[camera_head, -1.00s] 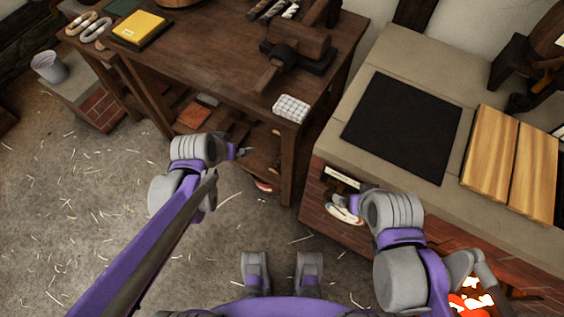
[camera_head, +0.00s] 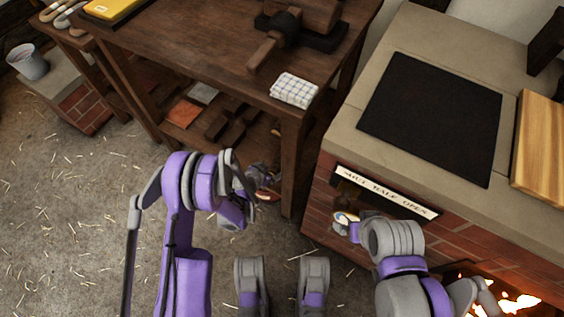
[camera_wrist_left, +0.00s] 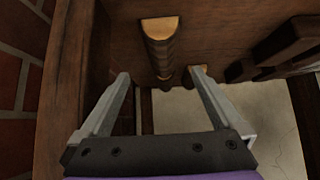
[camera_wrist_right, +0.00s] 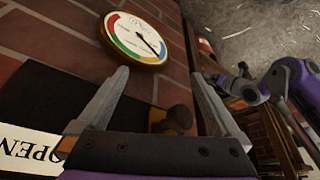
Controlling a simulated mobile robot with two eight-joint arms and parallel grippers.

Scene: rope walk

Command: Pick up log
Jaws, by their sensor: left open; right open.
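In the left wrist view a log (camera_wrist_left: 163,58) with dark bark and a pale cut end lies ahead on brown wood, roughly between my fingertips in the picture. My left gripper (camera_wrist_left: 158,76) is open and empty. In the head view my left gripper (camera_head: 264,172) is low beside the wooden table's leg, near its lower shelf, and partly hidden by my wrist. My right gripper (camera_wrist_right: 158,76) is open and empty, close to the brick front of the hearth.
The wooden table (camera_head: 200,60) stands over the lower shelf with dark blocks (camera_head: 230,122). A white checked cloth (camera_head: 294,90) lies at its corner. The brick hearth (camera_head: 330,205) stands right, with a gauge (camera_wrist_right: 138,38), a sign (camera_head: 385,192) and fire (camera_head: 510,303). Straw-strewn floor is open left.

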